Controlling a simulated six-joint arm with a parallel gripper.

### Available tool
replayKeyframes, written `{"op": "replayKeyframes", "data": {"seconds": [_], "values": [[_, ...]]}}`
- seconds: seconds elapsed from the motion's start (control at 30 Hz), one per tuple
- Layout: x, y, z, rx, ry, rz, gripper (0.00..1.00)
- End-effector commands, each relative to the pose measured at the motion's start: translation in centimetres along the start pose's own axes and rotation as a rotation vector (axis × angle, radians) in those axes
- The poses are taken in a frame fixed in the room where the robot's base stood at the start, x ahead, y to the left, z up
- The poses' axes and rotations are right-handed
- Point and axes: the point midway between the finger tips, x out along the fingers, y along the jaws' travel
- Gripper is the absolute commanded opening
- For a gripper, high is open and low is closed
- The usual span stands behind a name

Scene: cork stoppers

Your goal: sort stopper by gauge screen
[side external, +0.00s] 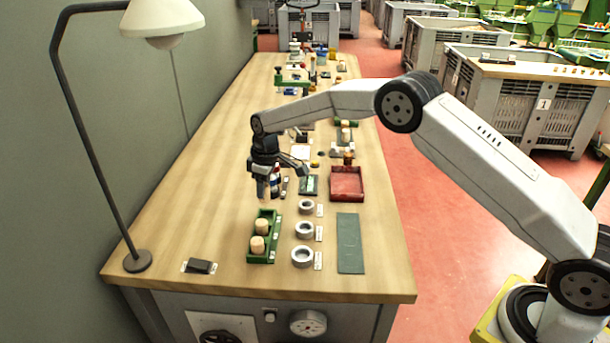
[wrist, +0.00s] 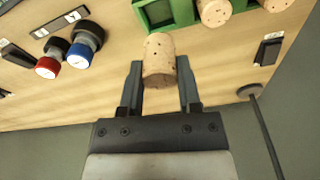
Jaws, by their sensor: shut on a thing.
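My gripper (side external: 268,180) is shut on a cork stopper (wrist: 158,60), which stands between its two fingers in the wrist view. The gripper is above the table, behind the green rack (side external: 274,257). The rack holds two cork stoppers, one in the middle (side external: 262,226) and one at the near end (side external: 257,245). An empty square slot (wrist: 158,12) of the rack shows in the wrist view. Three grey rings, far (side external: 306,206), middle (side external: 304,230) and near (side external: 302,256), stand right of the rack with small labels. A small flat device with a greenish face (side external: 309,185) lies behind them.
A red tray (side external: 347,195) and a green mat (side external: 350,245) lie to the right. Red-capped (wrist: 47,67) and blue-capped (wrist: 79,55) items stand near the gripper. A lamp (side external: 137,261) stands at the left edge. The far table is crowded; the front left is mostly clear.

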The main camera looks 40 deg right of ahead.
Motion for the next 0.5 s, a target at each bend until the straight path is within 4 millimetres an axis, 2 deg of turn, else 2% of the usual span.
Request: {"op": "replayKeyframes", "data": {"seconds": [0.5], "values": [[3.2,0.0,0.4,0.0,-0.001,-0.001,0.0]]}}
